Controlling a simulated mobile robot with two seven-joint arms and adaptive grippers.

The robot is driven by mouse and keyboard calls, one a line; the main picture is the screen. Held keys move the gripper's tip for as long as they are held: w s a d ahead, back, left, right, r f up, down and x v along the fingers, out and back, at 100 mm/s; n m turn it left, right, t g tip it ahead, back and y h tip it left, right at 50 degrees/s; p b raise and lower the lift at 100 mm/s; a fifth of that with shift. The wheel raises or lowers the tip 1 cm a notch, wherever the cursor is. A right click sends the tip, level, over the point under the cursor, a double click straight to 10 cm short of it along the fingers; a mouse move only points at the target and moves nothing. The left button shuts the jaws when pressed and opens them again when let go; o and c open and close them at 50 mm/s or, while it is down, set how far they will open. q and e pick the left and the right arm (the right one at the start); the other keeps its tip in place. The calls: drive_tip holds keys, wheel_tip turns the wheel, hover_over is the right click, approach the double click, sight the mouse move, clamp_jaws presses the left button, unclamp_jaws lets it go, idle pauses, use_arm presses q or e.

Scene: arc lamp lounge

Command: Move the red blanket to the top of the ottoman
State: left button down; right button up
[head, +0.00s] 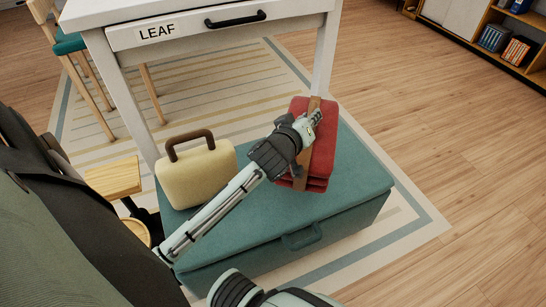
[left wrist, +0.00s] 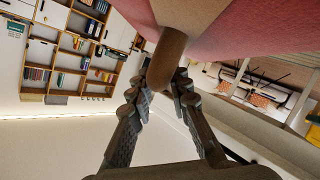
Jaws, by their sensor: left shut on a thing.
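The red blanket (head: 323,160) is a folded stack with a brown strap around it, over the far right part of the teal ottoman's top (head: 255,225) in the head view. I cannot tell whether it rests on the top or hangs just above it. My left gripper (head: 312,118) is at the blanket's upper end, shut on its brown handle. In the left wrist view, the fingers (left wrist: 161,88) close around the handle (left wrist: 166,58), with the red blanket (left wrist: 250,28) above.
A cream case (head: 197,178) with a brown handle stands on the ottoman's left end. A white table (head: 190,38) marked LEAF stands behind. A small wooden stool (head: 115,178) is at left. The ottoman's front middle is bare. Open wood floor lies at right.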

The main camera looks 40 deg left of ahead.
sight(293, 95)
use_arm(q)
drive_tip(key=w+a+n+y+b, duration=0.1)
drive_tip(key=w+a, duration=0.3)
drive_tip(key=w+a+n+y, duration=0.1)
drive_tip(key=w+a, duration=0.3)
drive_tip(key=w+a+y+b, duration=0.1)
drive_tip(key=w+a, duration=0.2)
drive_tip(key=a, duration=0.1)
drive_tip(key=shift+w+a+f+n+g+b, duration=0.15)
drive_tip(key=shift+w+f+n+g+b, duration=0.2)
drive_tip(key=shift+w+n+g, duration=0.05)
drive_tip(key=shift+s+f, duration=0.1)
drive_tip(key=shift+f, duration=0.1)
drive_tip(key=s+d+f, duration=0.2)
drive_tip(key=d, duration=0.1)
drive_tip(key=s+d+f, duration=0.2)
drive_tip(key=d, duration=0.1)
drive_tip(key=s+d+f, duration=0.2)
drive_tip(key=s, duration=0.1)
drive_tip(key=shift+d+f, duration=0.25)
drive_tip(key=shift+d, duration=0.15)
wheel_tip(293, 95, down, 3)
drive_tip(key=shift+f+b, duration=0.1)
drive_tip(key=shift+b, duration=0.25)
drive_tip(key=shift+f, duration=0.4)
use_arm(e)
wheel_tip(293, 95, up, 10)
drive_tip(key=shift+w+a+r+t, duration=0.15)
drive_tip(key=shift+t, duration=0.15)
